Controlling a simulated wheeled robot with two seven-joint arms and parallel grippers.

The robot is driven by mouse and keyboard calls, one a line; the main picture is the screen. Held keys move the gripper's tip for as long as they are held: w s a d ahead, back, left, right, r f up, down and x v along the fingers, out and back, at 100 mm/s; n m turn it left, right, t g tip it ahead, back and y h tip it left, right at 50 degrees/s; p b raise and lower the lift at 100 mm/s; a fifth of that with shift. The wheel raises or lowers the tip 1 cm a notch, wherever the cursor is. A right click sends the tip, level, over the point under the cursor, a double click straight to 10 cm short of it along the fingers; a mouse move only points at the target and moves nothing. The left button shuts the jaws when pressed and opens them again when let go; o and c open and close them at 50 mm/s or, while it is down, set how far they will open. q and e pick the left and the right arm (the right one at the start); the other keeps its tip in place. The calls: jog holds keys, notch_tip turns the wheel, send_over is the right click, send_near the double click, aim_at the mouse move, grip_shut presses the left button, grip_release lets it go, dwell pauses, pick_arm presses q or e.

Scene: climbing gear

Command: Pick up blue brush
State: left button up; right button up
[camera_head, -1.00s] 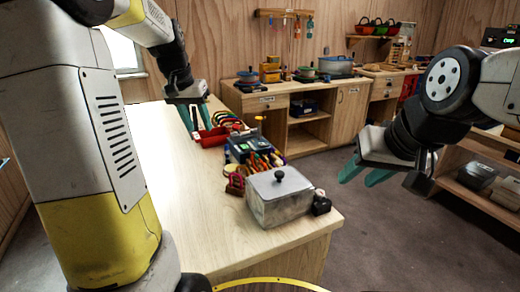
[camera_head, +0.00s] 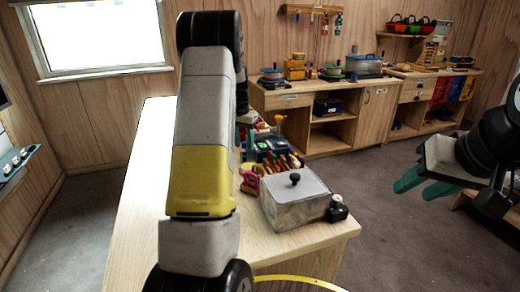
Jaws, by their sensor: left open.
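I cannot make out a blue brush for certain. A cluster of small coloured gear (camera_head: 275,158), with some blue and dark parts, sits on the light wooden table (camera_head: 140,215) behind a lidded box. My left arm stands across the middle of the view and hides part of the table. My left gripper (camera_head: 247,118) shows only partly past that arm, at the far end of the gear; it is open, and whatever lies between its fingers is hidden. My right gripper (camera_head: 425,182) is open and empty, over the floor to the right of the table.
The grey lidded box (camera_head: 298,205) with a black knob stands near the table's front right corner, a small black item (camera_head: 337,209) beside it. A wooden workbench (camera_head: 340,115) with pots and tools lines the back wall. The table's left side is clear.

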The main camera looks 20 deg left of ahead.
pick_arm(q)
jog(key=shift+f, duration=0.8)
grip_shut()
notch_tip(320, 180, up, 10)
jog(key=shift+r, duration=0.1)
